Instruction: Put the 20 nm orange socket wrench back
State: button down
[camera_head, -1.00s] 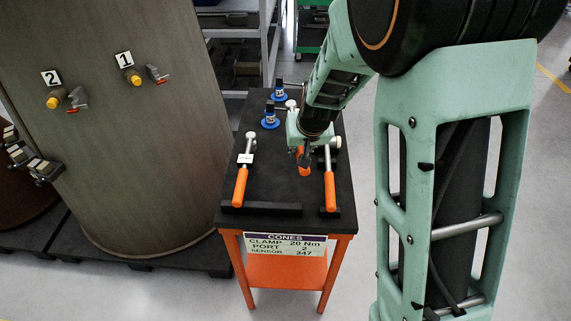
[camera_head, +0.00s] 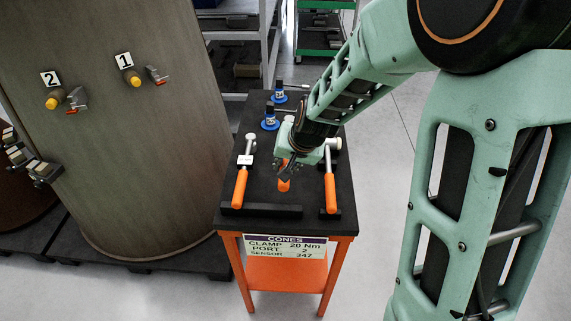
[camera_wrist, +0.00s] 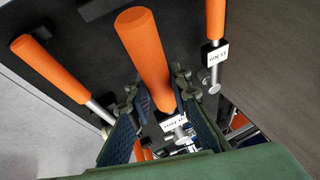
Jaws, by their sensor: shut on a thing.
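My gripper (camera_head: 287,164) is shut on an orange-handled socket wrench (camera_head: 284,181) over the black-topped cart (camera_head: 290,212). In the wrist view the held wrench's orange handle (camera_wrist: 146,55) rises between the fingers (camera_wrist: 150,112), with a white label (camera_wrist: 174,122) on its shaft, too small to read surely. In the head view the gripper hides most of this wrench. Two similar orange wrenches lie on the cart: a left one (camera_head: 240,187) with a white label and a right one (camera_head: 330,190). The held wrench is between them; its exact height above the cart is unclear.
Two blue-based devices (camera_head: 270,122) stand at the cart's back left. Low black blocks (camera_head: 260,210) line its front edge. A placard (camera_head: 285,246) reads CONES, CLAMP 20 Nm, PORT 2, SENSOR 347. A large brown cylinder (camera_head: 130,160) with numbered fittings stands left.

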jog(key=shift+b, duration=0.55)
jog(key=shift+f+b, duration=2.3)
jog(key=shift+f, duration=0.2)
jog(key=shift+f+b, duration=1.45)
jog(key=shift+b, duration=0.3)
jog(key=c, duration=1.7)
grip_release()
jog(key=shift+s+f, duration=0.1)
jog(key=shift+v, duration=3.85)
